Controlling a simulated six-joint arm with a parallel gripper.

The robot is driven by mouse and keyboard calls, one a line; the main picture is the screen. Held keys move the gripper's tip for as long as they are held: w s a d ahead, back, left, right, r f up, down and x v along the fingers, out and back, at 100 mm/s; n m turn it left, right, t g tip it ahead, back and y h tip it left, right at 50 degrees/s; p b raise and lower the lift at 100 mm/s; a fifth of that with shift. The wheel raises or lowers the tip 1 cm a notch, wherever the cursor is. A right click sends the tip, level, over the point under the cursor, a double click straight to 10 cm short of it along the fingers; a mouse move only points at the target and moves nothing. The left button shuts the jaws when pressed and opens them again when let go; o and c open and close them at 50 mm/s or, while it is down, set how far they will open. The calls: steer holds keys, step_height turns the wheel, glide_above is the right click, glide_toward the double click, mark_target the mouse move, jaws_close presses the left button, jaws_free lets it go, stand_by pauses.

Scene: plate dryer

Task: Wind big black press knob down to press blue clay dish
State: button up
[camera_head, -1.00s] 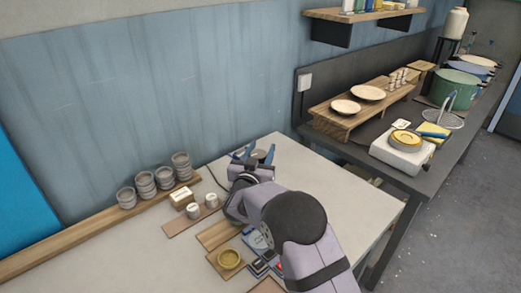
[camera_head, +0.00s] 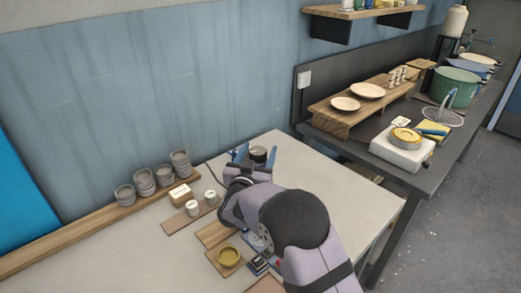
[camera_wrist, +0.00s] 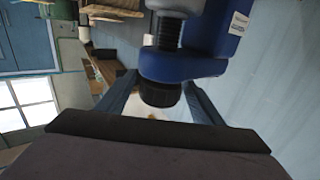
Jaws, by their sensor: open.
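The black press knob (camera_wrist: 160,94) is a ribbed round cap on a dark threaded screw (camera_wrist: 168,34) in a blue press frame (camera_wrist: 183,67). My gripper (camera_wrist: 160,82) is open, with one finger on each side of the knob; I cannot tell whether they touch it. In the head view my gripper (camera_head: 256,155) is over the white table, and the dark top of the knob (camera_head: 258,153) shows between its blue fingers. I cannot make out the blue clay dish; my arm hides part of the table.
The table's right side is clear.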

mark_target(256, 158)
steer(key=shift+s+a+b, duration=0.25)
steer(key=shift+s+b, duration=0.05)
steer(key=shift+s, duration=0.85)
steer(key=shift+s+a+b, duration=0.2)
steer(key=shift+s+b, duration=0.05)
steer(key=shift+s, duration=0.85)
